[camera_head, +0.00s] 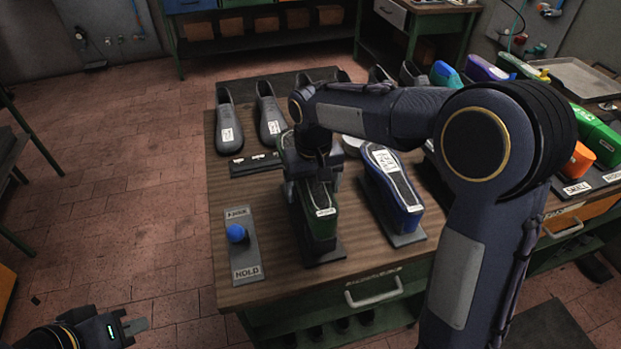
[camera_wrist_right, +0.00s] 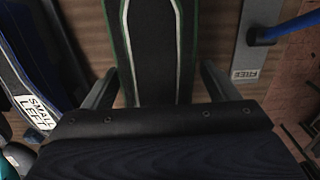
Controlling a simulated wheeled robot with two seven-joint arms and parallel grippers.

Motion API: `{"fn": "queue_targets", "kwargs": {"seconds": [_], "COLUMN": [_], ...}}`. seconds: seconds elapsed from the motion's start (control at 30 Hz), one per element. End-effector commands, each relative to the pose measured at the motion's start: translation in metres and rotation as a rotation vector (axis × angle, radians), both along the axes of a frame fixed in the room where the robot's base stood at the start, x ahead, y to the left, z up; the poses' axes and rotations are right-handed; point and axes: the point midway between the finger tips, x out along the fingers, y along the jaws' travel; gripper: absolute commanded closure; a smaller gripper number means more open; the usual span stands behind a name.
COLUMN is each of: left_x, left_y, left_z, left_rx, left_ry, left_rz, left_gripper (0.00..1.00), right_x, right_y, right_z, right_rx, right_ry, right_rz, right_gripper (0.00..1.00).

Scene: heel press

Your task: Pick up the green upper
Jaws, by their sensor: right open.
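The green upper (camera_head: 318,228) stands sole up on a dark base near the table's front edge, with a white label on its near end. My right gripper (camera_head: 313,180) is directly above it, pointing down. In the right wrist view, my right gripper's fingers (camera_wrist_right: 160,85) are apart, one on each side of the dark sole with green edges (camera_wrist_right: 155,40). I cannot tell whether they touch it. My left gripper (camera_head: 138,326) is low at the bottom left, away from the table, and its fingers are hard to make out.
A blue upper (camera_head: 393,190) labelled small left stands close on the right. A panel marked HOLD (camera_head: 247,272) with a blue knob (camera_head: 237,233) lies on the left. Grey uppers (camera_head: 228,118) stand behind. Several coloured pieces line the far right.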

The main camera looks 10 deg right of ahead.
Motion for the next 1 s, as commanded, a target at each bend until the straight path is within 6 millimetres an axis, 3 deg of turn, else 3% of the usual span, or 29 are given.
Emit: {"fn": "queue_targets", "kwargs": {"seconds": [0.13,0.53,0.8,1.0], "left_x": [0.000,0.000,0.000,0.000], "left_y": [0.000,0.000,0.000,0.000], "left_z": [0.000,0.000,-0.001,-0.003], "left_rx": [0.000,0.000,0.000,0.000], "left_ry": [0.000,0.000,0.000,0.000], "left_rz": [0.000,0.000,0.000,0.000], "left_gripper": [1.00,1.00,1.00,1.00], "right_x": [0.000,0.000,0.000,0.001], "right_y": [0.000,0.000,0.000,0.001], "right_z": [0.000,0.001,0.006,0.038], "right_rx": [0.000,0.001,0.001,0.002], "right_ry": [0.000,-0.001,-0.002,-0.007], "right_rz": [0.000,0.000,0.000,0.001], "right_gripper": [0.22,0.72,0.72,0.72]}}
